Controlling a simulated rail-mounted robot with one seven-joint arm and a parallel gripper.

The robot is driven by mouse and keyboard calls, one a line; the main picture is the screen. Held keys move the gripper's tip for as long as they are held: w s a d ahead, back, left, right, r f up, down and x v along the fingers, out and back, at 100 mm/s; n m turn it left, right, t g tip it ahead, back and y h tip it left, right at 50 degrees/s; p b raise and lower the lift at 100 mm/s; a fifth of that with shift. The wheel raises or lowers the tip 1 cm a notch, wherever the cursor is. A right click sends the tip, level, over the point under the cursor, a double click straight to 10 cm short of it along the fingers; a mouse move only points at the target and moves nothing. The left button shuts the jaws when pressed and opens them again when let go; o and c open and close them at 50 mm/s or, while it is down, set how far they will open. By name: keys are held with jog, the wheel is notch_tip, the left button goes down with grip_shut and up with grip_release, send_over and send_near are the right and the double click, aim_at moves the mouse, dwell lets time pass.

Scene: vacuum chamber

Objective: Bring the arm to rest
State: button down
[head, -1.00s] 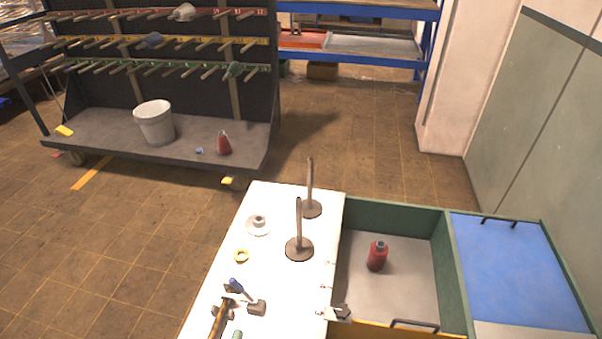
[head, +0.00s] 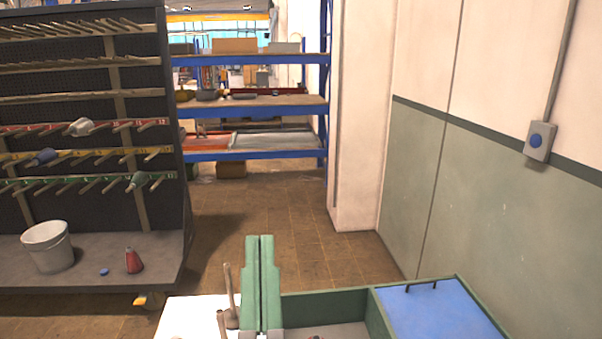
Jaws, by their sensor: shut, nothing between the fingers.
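My gripper (head: 260,242) shows at the bottom middle of the head view. Its two green fingers point up in the picture and lie side by side, shut with nothing between them. It appears in front of the white table top (head: 190,310) and the green-walled box, and touches nothing that I can make out. The rest of my arm is below the picture's edge.
Two upright rods (head: 229,290) on the table stand just left of my gripper. A green-walled box (head: 322,294) with a blue panel (head: 440,312) lies right. Floor (head: 290,220) beyond is clear.

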jog(key=s+d+r+h+p, duration=0.2)
jog(key=s+d+r+h, duration=0.1)
jog(key=s+d+r, duration=0.1)
notch_tip(320, 180, up, 26)
jog(key=a+p, duration=0.1)
jog(key=p, duration=2.4)
jog(key=shift+w+r+m+t+y+p, duration=0.2)
jog(key=shift+r+m+t+y+p, duration=0.1)
jog(key=shift+y+p, duration=0.1)
jog(key=shift+f, duration=0.1)
